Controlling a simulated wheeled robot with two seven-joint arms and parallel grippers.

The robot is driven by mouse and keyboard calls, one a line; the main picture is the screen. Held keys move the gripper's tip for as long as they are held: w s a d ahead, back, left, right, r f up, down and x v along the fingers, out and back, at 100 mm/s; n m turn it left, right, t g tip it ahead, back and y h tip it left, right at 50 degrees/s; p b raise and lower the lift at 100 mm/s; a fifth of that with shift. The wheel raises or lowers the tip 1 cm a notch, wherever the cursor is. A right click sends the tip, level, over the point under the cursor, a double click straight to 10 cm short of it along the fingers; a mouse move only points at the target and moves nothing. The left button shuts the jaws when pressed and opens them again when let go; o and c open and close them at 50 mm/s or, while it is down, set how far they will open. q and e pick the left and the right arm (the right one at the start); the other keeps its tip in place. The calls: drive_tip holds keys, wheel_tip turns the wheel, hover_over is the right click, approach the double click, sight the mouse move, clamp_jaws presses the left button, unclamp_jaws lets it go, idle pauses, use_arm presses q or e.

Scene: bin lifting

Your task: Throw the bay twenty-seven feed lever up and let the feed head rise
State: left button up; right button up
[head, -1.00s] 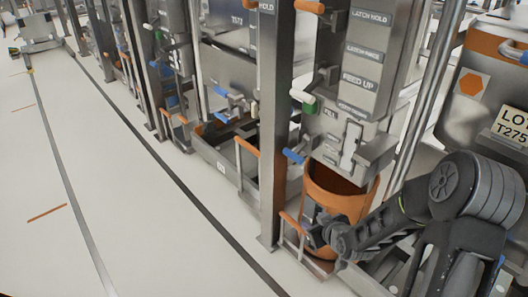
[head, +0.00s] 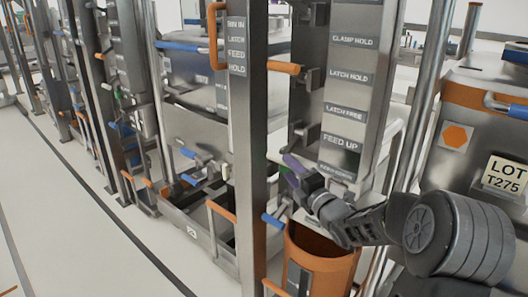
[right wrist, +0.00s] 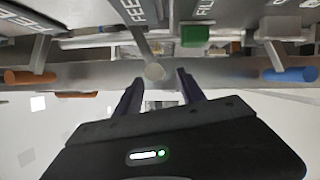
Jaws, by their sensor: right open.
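The feed lever's white knob (right wrist: 155,72) shows end-on in the right wrist view, below a plate lettered FEED. My right gripper (right wrist: 158,88) is open, its two dark fingers pointing at the knob. The knob lies about midway between the fingertips, near their ends; I cannot tell whether it is inside them. In the head view my right gripper (head: 290,168) is raised at the post, below the FEED UP label (head: 343,141), and hides the knob. The feed head is not clearly identifiable. My left gripper is not in view.
A green block (right wrist: 195,36) sits close right of the lever. An orange handle (right wrist: 30,76) and a blue handle (right wrist: 290,75) flank it. In the head view an orange bin (head: 335,268) stands below my right arm, and a steel post (head: 247,150) rises left of the gripper.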

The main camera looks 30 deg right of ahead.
sight(278, 155)
drive_tip(key=shift+r, duration=0.3)
drive_tip(key=shift+w+d+r, duration=0.1)
drive_tip(key=shift+w+d, duration=0.05)
drive_tip(key=shift+w, duration=1.15)
drive_tip(key=shift+w+d+r, duration=0.1)
drive_tip(key=shift+w, duration=1.2)
drive_tip(key=shift+w+d+r, duration=0.1)
drive_tip(key=shift+w+d, duration=0.05)
drive_tip(key=shift+w, duration=1.15)
drive_tip(key=shift+c, duration=0.2)
clamp_jaws()
